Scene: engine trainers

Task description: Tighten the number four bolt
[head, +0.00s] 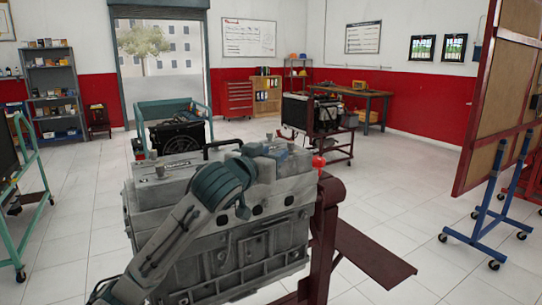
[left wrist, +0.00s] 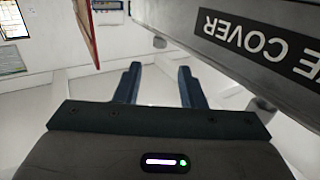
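A grey engine (head: 225,245) stands in front of me, with a cover on top that carries small upright bolt-like pieces (head: 160,170). I cannot read bolt numbers, so I cannot tell which is number four. My left gripper (head: 268,151) reaches over the top of the engine from the left. In the left wrist view my left gripper (left wrist: 160,78) has its two fingers apart with nothing between them. The cover (left wrist: 235,45), with upside-down lettering ending in "E COVER", lies right of the fingers. My right gripper is not in view.
The engine is on a dark red stand (head: 325,235) with a red knob (head: 318,161) and a flat plate (head: 375,262) at the right. A board on a blue wheeled frame (head: 490,225) stands at the far right. Open tiled floor lies between them.

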